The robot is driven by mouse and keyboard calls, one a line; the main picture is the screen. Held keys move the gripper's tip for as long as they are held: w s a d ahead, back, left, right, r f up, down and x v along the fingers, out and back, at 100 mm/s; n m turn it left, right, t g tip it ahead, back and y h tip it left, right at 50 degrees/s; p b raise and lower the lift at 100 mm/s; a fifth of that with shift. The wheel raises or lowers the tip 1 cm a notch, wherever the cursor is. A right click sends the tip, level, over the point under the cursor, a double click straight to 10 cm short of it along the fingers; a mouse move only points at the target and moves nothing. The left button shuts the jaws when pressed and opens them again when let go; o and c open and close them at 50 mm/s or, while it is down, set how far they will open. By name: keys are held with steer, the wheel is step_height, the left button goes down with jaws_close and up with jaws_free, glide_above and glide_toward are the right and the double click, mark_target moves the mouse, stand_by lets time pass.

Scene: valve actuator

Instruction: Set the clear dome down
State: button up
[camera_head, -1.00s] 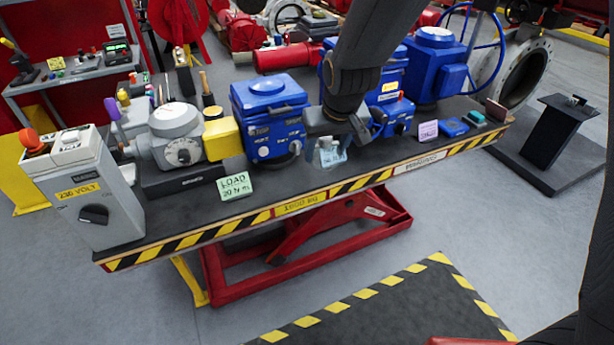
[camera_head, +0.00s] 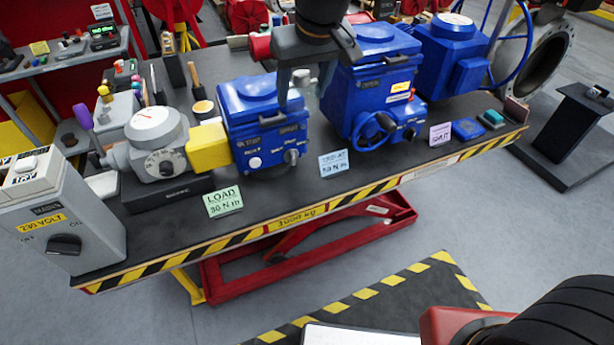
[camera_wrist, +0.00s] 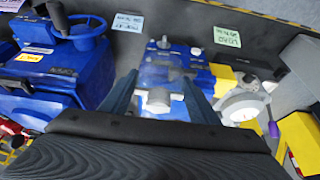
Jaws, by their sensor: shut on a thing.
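My gripper (camera_head: 304,88) hangs above and behind the right part of the left blue actuator (camera_head: 262,130) in the head view. Its fingers are closed on a small pale grey knob (camera_wrist: 158,98) in the wrist view. The knob appears to belong to the clear dome (camera_wrist: 165,74), whose see-through body is hard to make out against the blue actuator beyond. In the head view only a pale bit of the held piece (camera_head: 300,76) shows between the fingers. Whether it touches anything cannot be told.
The bench (camera_head: 290,212) has free dark surface along its front edge. A middle blue actuator with handwheel (camera_head: 374,130) stands right of the gripper. A grey dial unit (camera_head: 157,140) and yellow coupling (camera_head: 208,147) stand left. Green (camera_head: 224,201) and light-blue cards (camera_head: 333,163) stand in front.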

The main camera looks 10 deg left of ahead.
steer(key=shift+w+f, duration=0.15)
steer(key=shift+f, duration=0.2)
step_height(320, 180, down, 27)
steer(key=b, duration=0.7)
steer(key=shift+f, duration=0.1)
steer(key=shift+f+b, duration=0.15)
steer(key=shift+b, duration=0.15)
steer(key=o, duration=1.2)
steer(key=shift+c, duration=0.2)
